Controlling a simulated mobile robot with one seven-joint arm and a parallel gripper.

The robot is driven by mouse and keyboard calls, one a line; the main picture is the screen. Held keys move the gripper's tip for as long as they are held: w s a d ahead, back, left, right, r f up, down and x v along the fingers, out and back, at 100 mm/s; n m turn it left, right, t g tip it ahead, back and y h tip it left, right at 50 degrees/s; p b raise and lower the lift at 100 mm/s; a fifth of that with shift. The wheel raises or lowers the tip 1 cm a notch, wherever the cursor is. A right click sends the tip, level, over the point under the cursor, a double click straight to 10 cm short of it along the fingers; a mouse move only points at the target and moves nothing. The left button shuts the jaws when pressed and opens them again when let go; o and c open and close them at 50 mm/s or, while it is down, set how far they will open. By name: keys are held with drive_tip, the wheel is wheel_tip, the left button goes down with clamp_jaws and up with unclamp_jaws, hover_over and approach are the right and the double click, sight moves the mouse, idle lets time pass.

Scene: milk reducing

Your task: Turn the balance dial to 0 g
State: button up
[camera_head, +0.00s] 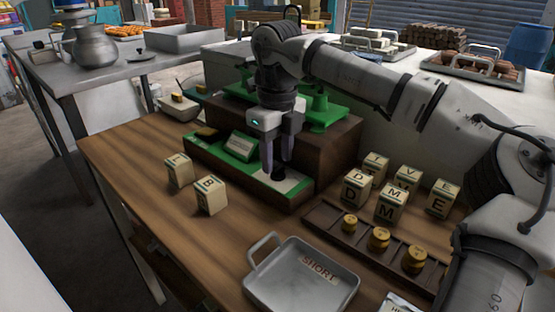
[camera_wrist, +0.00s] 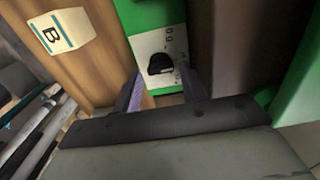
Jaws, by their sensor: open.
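The balance dial (camera_wrist: 161,64) is a small black knob on a white plate with markings, on the green base of the balance. In the head view the dial (camera_head: 278,173) sits at the right front end of the green base (camera_head: 215,158). My gripper (camera_head: 278,168) points down over it, with a finger on either side in that view. In the wrist view my gripper (camera_wrist: 165,90) is open, and the knob lies between and just beyond the fingertips. I cannot tell whether the fingers touch it. The dial's exact setting is too small to read.
Letter blocks (camera_head: 210,195) stand left of the balance, and several more (camera_head: 391,203) stand to the right. A wooden rack (camera_head: 330,222) holds brass weights (camera_head: 378,240). A grey tray (camera_head: 290,285) marked SHORT lies in front. Bare wood (camera_head: 150,150) is free at the left.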

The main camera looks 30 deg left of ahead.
drive_tip(key=shift+f, duration=0.8)
drive_tip(key=c, duration=0.7)
drive_tip(key=shift+r+n+p, duration=0.1)
drive_tip(key=shift+n+p, duration=0.2)
drive_tip(key=shift+n, duration=0.1)
drive_tip(key=shift+n+p, duration=0.6)
drive_tip(key=shift+n, duration=0.4)
drive_tip(key=n+p, duration=0.1)
drive_tip(key=n, duration=0.1)
drive_tip(key=shift+n, duration=0.4)
drive_tip(key=n+p, duration=0.1)
drive_tip(key=n, duration=0.5)
drive_tip(key=shift+p, duration=0.4)
drive_tip(key=shift+n, duration=0.3)
